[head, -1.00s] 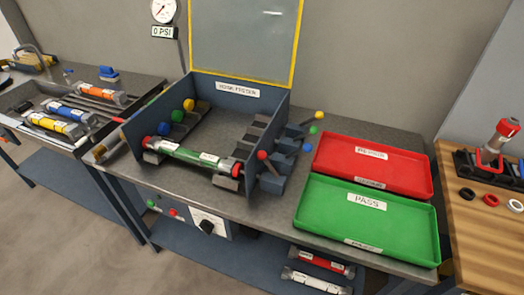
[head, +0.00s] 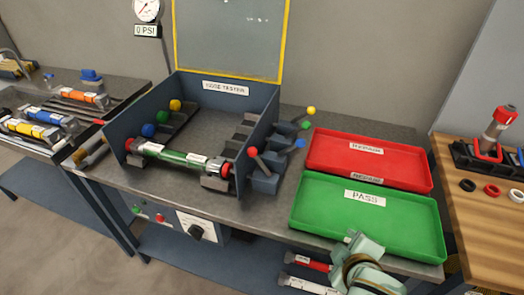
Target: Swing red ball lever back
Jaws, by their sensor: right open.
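The hose tester (head: 225,88) is an open blue-grey box with a raised yellow-framed lid. A red ball lever (head: 253,152) stands outside its right wall, at the near end of a lever row. Another red ball (head: 129,144) is at the near left inside the box, by the end of a green hose (head: 180,156) lying across the front. My right gripper (head: 359,240) is at the bottom right, over the front edge of the green tray. It is open, empty and well apart from the red ball lever. My left gripper is not in view.
Blue (head: 299,143), green (head: 305,125) and yellow (head: 311,110) ball levers stand beside the red one. The red repair tray (head: 330,141) and green pass tray (head: 310,215) lie right of the tester. The gauge sign (head: 147,30) reads 0 PSI.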

